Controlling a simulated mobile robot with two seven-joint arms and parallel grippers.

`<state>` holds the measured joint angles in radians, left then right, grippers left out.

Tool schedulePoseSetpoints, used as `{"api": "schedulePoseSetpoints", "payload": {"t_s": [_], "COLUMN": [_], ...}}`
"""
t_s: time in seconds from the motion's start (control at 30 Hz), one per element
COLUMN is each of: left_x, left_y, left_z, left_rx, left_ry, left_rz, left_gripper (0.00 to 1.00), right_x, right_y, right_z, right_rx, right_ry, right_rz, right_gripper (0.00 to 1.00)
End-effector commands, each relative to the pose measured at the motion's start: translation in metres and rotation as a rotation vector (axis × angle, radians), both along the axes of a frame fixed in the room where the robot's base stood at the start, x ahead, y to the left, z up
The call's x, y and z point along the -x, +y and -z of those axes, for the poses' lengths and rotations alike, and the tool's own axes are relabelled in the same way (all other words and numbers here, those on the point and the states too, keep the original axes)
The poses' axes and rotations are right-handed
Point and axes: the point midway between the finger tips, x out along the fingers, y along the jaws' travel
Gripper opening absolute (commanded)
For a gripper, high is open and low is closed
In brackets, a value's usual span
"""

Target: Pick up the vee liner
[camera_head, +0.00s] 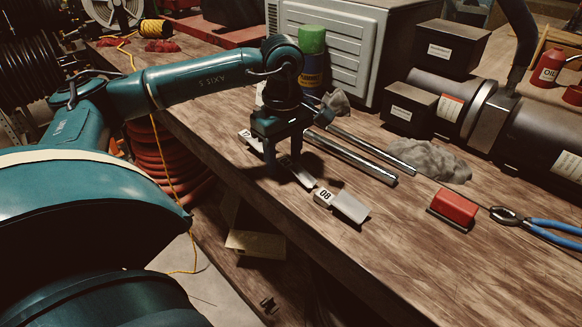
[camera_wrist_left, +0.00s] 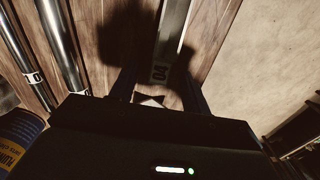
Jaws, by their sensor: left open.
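Several small metal pieces with white number tags lie near the front edge of the workbench; I cannot tell for sure which is the vee liner. One grey metal piece (camera_head: 298,172) lies under my left gripper (camera_head: 285,166). A piece tagged 08 (camera_head: 349,207) lies to the right, and another tagged piece (camera_head: 246,136) lies partly hidden left of the gripper. My right gripper is not in view.
Two metal rods (camera_head: 352,158) lie behind the gripper. A grey rag (camera_head: 430,160), a red block (camera_head: 454,207) and blue-handled pliers (camera_head: 540,226) lie to the right. A spray can (camera_head: 312,62) stands behind. The bench's front right is clear.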

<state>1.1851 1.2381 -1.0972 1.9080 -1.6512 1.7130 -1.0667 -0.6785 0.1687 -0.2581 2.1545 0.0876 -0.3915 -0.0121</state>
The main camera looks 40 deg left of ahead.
Motion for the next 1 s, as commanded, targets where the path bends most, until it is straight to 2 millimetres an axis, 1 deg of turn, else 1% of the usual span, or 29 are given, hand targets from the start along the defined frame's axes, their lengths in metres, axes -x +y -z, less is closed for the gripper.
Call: {"api": "schedulePoseSetpoints", "payload": {"t_s": [0.1,0.27,0.83,0.87,1.0], "left_x": [-0.0001,-0.0002,-0.0003,-0.0003,-0.0004], "left_y": [0.0002,0.0003,0.0002,0.0002,0.0001], "left_z": [0.0046,0.0046,0.0042,0.0041,0.004], "left_rx": [0.0,0.0,0.0,0.0,0.0], "left_ry": [-0.002,-0.002,-0.001,-0.001,-0.002], "left_rz": [0.0,0.0,0.0,0.0,0.0], "left_gripper": [0.47,0.47,0.01,0.0,0.0], "right_x": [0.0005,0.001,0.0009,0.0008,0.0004], "right_y": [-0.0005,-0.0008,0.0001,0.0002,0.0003], "right_z": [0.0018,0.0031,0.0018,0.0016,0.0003], "right_rx": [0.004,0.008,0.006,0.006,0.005], "right_ry": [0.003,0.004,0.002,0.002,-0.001], "right_rz": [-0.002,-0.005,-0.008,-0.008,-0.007], "right_gripper": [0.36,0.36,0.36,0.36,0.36]}}
